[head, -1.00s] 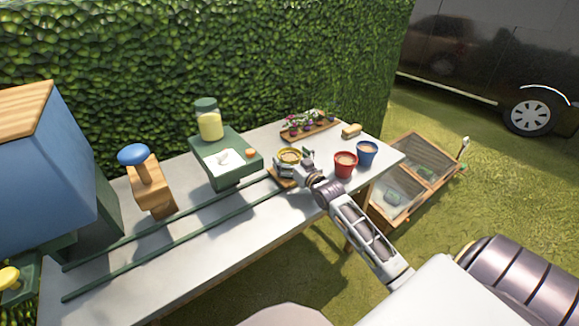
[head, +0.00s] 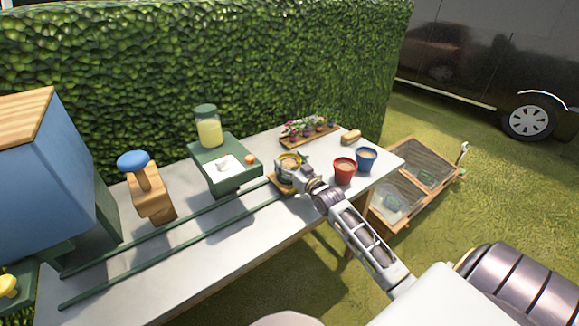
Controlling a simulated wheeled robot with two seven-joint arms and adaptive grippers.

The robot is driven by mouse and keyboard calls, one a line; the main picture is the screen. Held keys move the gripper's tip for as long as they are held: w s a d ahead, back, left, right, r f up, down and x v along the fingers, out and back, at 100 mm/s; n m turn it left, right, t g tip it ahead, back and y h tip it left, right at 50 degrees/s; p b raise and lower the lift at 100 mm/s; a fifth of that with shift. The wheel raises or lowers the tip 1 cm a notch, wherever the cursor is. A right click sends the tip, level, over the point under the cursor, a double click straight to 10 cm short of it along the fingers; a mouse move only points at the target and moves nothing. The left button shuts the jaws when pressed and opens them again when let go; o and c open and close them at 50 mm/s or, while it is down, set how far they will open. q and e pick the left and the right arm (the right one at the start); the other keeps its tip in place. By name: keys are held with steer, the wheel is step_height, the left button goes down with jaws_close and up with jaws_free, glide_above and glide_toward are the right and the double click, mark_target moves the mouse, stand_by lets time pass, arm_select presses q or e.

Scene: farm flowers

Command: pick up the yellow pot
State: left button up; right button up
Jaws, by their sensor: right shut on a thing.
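The yellow pot (head: 289,160) stands on a small wooden board (head: 278,185) at the end of the green rails, on the white table. My right gripper (head: 289,169) reaches in from the lower right and is shut on the yellow pot. The gripper hides much of the pot's near side; its rim and brown filling show above. I cannot tell whether the pot is clear of the board. My left gripper is not in view.
A red pot (head: 344,172) and a blue pot (head: 366,160) stand close to the right of my gripper. A green machine with a jar (head: 209,132) stands to the left. A flower tray (head: 308,136) and a small wooden block (head: 351,136) lie behind. Green rails (head: 170,236) run left along the table.

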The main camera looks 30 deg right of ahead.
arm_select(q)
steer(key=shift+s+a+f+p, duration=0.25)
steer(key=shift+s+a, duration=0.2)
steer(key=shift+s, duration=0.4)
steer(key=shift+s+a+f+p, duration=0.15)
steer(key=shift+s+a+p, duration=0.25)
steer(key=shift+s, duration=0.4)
arm_select(e)
step_height(320, 180, up, 10)
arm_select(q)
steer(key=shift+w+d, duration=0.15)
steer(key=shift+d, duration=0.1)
arm_select(e)
steer(key=shift+d, duration=0.1)
